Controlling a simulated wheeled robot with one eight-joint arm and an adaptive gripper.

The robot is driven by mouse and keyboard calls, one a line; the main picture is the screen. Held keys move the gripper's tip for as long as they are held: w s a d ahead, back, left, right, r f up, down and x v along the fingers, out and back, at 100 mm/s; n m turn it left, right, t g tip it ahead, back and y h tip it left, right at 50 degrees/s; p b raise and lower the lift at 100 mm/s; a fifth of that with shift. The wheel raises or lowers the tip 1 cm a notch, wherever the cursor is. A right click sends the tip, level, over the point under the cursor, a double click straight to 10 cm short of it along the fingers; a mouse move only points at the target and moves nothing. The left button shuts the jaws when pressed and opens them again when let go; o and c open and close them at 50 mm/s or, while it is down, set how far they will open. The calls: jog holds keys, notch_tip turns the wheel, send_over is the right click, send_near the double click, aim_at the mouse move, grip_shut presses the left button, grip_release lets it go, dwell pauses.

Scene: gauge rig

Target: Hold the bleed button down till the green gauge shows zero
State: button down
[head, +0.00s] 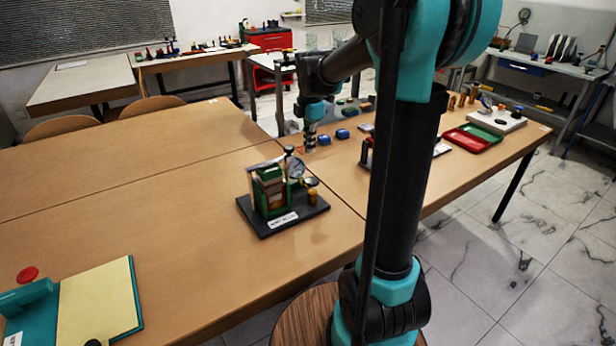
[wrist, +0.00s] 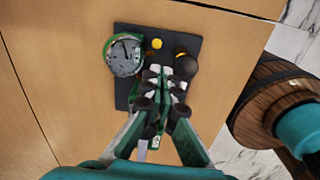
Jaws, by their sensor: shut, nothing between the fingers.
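The gauge rig stands on a dark base plate (head: 256,222) on the wooden table, with a green body (head: 268,190) and a round gauge (head: 297,169). In the wrist view, the gauge (wrist: 125,56) has a green rim and a pale grey face; its exact reading is too small to tell. A small yellow round part, perhaps the bleed button (wrist: 156,43), sits right of the gauge, uncovered. A dark ball knob (wrist: 186,66) is farther right. My gripper (wrist: 161,78) is shut and empty over the plate, hiding part of the rig. My gripper (head: 310,145) also shows in the head view; contact is not visible.
A teal stand with a cream panel (head: 98,300) and a red button (head: 27,274) is at the near left. The table left of the rig is clear.

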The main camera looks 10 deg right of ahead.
jog(key=shift+w+r+n, duration=0.2)
jog(key=shift+w+n, duration=0.2)
jog(key=shift+f, duration=0.1)
jog(key=f, duration=1.4)
jog(key=shift+w+a, duration=0.15)
jog(key=shift+w, duration=0.05)
